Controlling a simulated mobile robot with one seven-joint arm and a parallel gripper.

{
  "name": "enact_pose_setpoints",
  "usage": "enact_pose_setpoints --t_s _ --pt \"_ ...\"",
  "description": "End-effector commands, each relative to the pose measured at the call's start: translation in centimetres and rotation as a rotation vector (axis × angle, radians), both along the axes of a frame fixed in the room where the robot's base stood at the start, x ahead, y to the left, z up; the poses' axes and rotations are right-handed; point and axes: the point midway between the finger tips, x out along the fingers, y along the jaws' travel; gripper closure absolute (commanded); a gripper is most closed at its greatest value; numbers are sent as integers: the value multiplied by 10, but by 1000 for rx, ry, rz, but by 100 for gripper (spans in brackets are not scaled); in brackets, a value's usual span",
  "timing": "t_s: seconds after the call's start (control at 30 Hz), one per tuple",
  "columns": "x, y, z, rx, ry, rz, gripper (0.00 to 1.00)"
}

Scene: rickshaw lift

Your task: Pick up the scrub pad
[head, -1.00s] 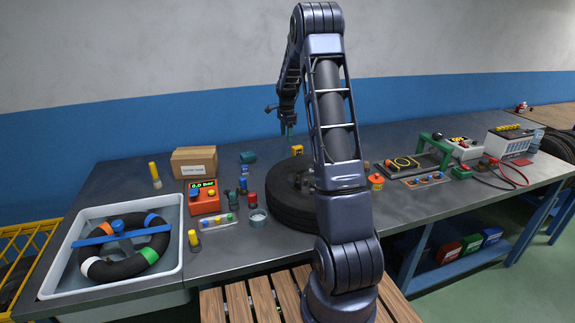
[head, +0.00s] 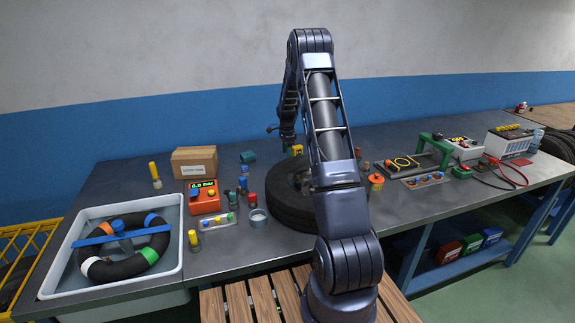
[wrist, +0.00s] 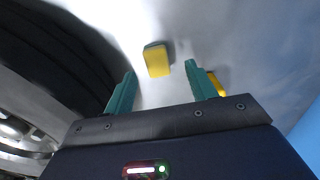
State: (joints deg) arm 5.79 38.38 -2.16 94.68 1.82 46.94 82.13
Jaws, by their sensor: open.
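The scrub pad appears to be the small yellow block with a dark greenish edge (wrist: 157,60), lying on the grey bench top in the wrist view. It is ahead of my gripper (wrist: 163,88), lined up with the gap between the teal fingers and apart from both. My gripper is open and empty. In the head view my gripper (head: 288,141) hangs low over the back of the bench, left of a yellow block (head: 297,150). I cannot tell for sure whether that is the same block.
A large tyre (head: 290,200) lies close by, filling the left of the wrist view. A second yellow thing (wrist: 213,82) is partly hidden behind the right finger. A teal block (head: 248,157) and a cardboard box (head: 194,162) stand to the left. The blue wall is behind.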

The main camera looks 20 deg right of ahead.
Motion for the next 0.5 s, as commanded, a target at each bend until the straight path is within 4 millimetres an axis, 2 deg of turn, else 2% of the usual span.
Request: enact_pose_setpoints --t_s 0.3,0.5 --pt "-5 -2 -39 1 2 -1 44" --pt "-5 -2 -48 0 0 0 44"
